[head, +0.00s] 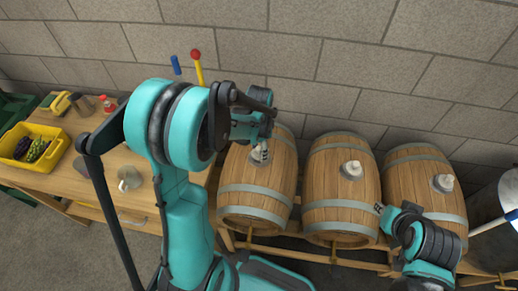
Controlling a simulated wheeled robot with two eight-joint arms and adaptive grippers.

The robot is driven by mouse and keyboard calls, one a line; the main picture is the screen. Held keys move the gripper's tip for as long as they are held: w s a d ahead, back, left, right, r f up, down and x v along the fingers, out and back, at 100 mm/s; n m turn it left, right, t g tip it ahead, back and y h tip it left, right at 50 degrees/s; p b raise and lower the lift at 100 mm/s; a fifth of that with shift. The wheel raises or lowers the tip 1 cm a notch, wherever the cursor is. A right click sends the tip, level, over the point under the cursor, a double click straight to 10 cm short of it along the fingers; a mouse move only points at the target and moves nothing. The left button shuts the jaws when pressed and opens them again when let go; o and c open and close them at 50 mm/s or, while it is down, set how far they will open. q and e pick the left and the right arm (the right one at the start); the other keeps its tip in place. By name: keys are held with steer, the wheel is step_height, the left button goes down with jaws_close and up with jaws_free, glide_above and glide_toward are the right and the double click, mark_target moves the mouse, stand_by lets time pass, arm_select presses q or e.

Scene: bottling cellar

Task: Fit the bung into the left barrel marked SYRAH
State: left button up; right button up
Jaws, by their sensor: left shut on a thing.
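The left barrel (240,196) lies on a wooden rack, with its top partly behind my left arm. My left gripper (260,146) is over the top of this barrel, shut on the pale bung (259,156), which is at or just above the bung hole. My arm and fingers hide part of it, and I cannot tell whether it is seated. No SYRAH marking is readable. My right gripper (381,208) is near the front of the gap between the middle and right barrels; its finger state is unclear.
The middle barrel (335,205) and right barrel (420,180) each have a pale bung on top. A wooden bench (85,180) at left bears a yellow crate (57,150), a metal mug (130,178) and small items. A block wall (330,60) stands behind.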

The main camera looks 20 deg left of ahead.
arm_select(q)
steer(key=o, duration=1.2)
steer(key=o, duration=0.5)
steer(key=shift+r, duration=0.15)
steer(key=shift+r+p, duration=2.9)
steer(key=shift+r, duration=1)
